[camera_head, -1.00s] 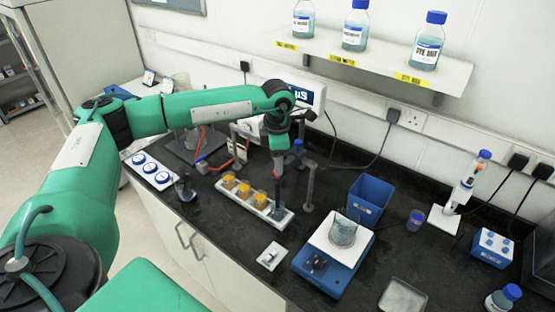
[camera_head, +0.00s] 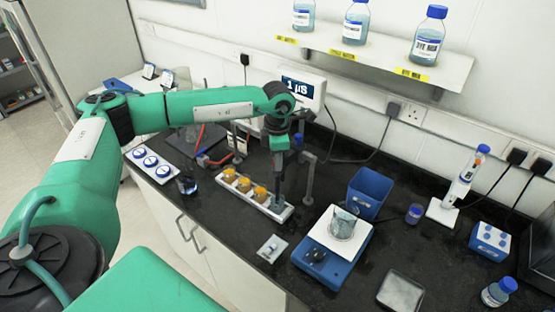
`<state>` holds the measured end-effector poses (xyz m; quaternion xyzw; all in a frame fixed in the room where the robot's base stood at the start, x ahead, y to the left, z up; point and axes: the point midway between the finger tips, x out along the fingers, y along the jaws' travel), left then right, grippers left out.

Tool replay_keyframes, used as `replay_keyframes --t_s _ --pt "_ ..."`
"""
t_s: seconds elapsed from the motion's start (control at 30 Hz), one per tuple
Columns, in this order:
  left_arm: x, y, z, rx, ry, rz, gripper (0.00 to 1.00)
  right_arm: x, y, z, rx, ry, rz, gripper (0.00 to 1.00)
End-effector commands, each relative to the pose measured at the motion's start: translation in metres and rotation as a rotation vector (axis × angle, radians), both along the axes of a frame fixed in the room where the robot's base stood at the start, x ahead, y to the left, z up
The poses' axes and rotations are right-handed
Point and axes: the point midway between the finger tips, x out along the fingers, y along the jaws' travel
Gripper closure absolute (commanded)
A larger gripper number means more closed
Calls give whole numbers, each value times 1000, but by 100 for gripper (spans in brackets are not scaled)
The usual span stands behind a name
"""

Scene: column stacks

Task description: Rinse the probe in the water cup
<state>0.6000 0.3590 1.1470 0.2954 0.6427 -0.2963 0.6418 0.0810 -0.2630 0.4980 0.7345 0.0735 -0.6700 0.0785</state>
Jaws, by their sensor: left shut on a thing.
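My left gripper (camera_head: 278,160) points straight down above the right end of a white rack (camera_head: 240,207). It is shut on the dark, slim probe (camera_head: 277,190), whose lower end reaches down to the rack's right end. The arm and gripper hide part of that end, so I cannot tell whether the tip is inside a cup. Three amber cups (camera_head: 244,185) stand in the rack to the left of the probe. I cannot tell which vessel is the water cup. The meter (camera_head: 301,88) behind the gripper reads "1 µS". My right gripper is not in view.
A blue stirrer (camera_head: 323,268) bears a glass beaker (camera_head: 342,224); a blue bin (camera_head: 368,193) stands behind it. A small glass (camera_head: 187,185) stands left of the rack. An upright stand (camera_head: 309,178) is close right of the probe.

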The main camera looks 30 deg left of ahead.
Motion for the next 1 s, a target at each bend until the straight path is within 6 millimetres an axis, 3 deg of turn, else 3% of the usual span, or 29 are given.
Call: replay_keyframes --t_s 0.3,0.63,0.67,0.73,1.0 --pt "1 0 54 0 -4 0 100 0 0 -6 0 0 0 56" --pt "2 0 61 -1 -8 0 100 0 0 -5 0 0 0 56" --pt "2 0 61 -1 -9 0 70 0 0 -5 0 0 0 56" --pt "2 0 60 -1 -8 0 56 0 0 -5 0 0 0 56" --pt "1 0 58 0 -4 0 53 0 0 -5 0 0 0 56"
